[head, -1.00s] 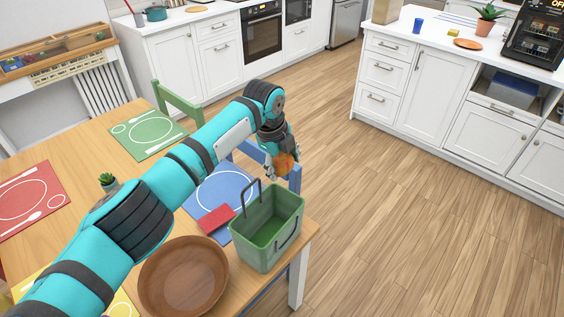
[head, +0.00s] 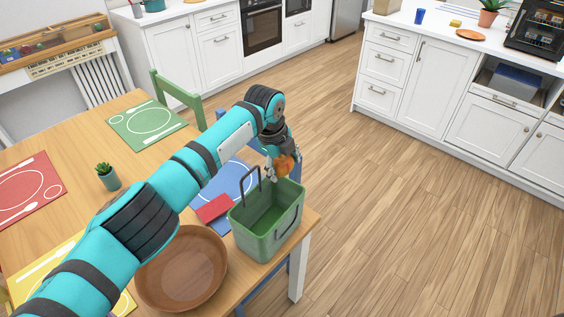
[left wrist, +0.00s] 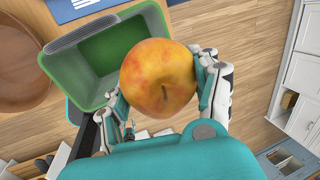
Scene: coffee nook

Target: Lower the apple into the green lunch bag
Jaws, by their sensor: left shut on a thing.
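The green lunch bag (head: 268,236) stands upright and open at the table's right corner, its dark handle raised on the far left side. It also shows in the left wrist view (left wrist: 72,72), and its visible inside is empty. My left gripper (head: 280,168) is shut on the apple (head: 285,165) just above the bag's far rim. In the left wrist view the orange-yellow apple (left wrist: 158,78) sits between both fingers and overlaps the bag's right part. My right gripper is not in view.
A brown wooden bowl (head: 182,268) stands left of the bag. A red flat item (head: 213,208) lies on the blue placemat (head: 233,181) behind it. A small potted plant (head: 108,177) stands farther left. Open floor lies right of the table.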

